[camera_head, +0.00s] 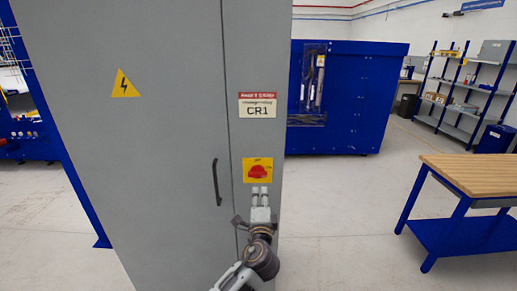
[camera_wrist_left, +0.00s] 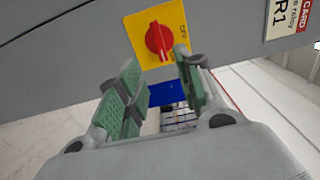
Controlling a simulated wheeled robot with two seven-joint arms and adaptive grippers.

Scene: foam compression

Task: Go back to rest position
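My left gripper (camera_head: 259,191) is in front of the grey cabinet (camera_head: 150,150), its fingertips just below the red rotary switch (camera_head: 258,171) on its yellow plate (camera_head: 248,161). In the left wrist view the two green-padded fingers (camera_wrist_left: 157,62) are spread apart with nothing between them. The red knob (camera_wrist_left: 158,40) shows beyond the fingertips there, and the right fingertip overlaps the edge of the yellow plate. I cannot tell whether a fingertip touches the cabinet. My right gripper is not in view.
The cabinet has a dark vertical handle (camera_head: 217,182), a CR1 label (camera_head: 257,105) and a warning triangle (camera_head: 124,84). A wood-topped blue table (camera_head: 475,174) stands at the right. A blue enclosure (camera_head: 350,100) and shelves (camera_head: 465,90) are behind. The floor between cabinet and table is clear.

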